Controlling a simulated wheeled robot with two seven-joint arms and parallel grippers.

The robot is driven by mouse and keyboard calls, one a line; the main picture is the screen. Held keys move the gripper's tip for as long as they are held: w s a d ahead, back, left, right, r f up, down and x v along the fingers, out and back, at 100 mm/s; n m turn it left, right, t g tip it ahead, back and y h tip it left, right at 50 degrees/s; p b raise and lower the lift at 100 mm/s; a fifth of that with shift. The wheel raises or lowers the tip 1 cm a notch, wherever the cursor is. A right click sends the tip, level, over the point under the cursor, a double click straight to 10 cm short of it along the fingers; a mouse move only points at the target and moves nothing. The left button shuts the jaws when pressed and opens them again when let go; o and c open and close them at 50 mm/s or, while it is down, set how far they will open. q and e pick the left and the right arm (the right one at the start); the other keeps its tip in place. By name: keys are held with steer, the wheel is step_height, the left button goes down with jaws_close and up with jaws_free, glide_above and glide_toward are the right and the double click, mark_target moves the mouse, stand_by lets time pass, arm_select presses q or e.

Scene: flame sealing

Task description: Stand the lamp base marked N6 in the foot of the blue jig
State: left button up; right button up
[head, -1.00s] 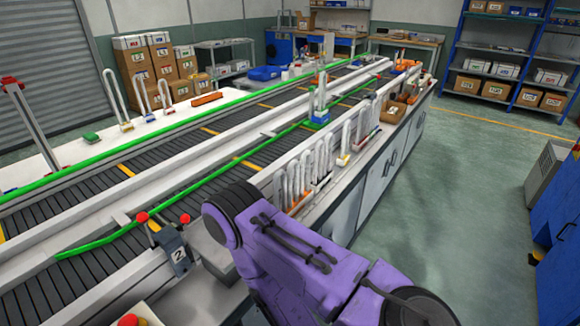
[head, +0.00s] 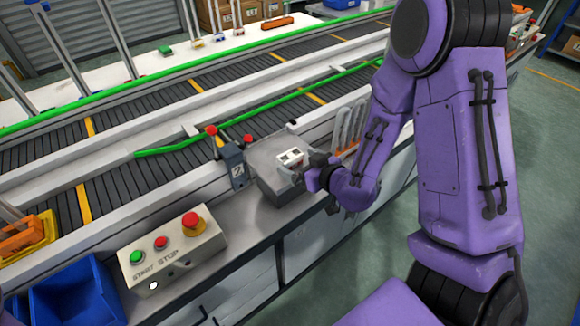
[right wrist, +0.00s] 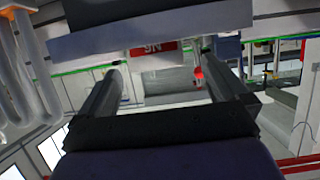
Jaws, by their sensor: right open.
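A red label that reads N6 upside down (right wrist: 153,48) shows between my fingers in the right wrist view; most of the part that bears it is hidden. In the head view my right gripper (head: 292,168) is at a small white piece (head: 289,156) with dark squares, over a grey block (head: 265,165). I cannot tell whether this piece is the N6 lamp base. The gripper's two fingers also show apart in the right wrist view (right wrist: 162,65). The blue jig is not in the head view now. My left gripper is not in view.
A post marked 2 (head: 235,166) with red knobs stands left of the grey block. A START/STOP box (head: 165,262) and a blue bin (head: 75,295) are at lower left. Glass tubes (head: 350,125) stand close behind my right arm. The conveyor (head: 140,190) runs behind.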

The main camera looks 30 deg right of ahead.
mark_target(293, 157)
steer(key=x, duration=0.1)
steer(key=p+x, duration=0.1)
steer(key=x, duration=0.3)
steer(key=shift+w+d+r+p, duration=0.15)
steer(key=shift+d+r+p, duration=0.05)
steer(key=shift+r+p, duration=0.1)
steer(key=shift+w+f, duration=0.1)
steer(key=shift+w, duration=0.05)
steer(key=shift+c, duration=0.7)
steer(key=c, duration=1)
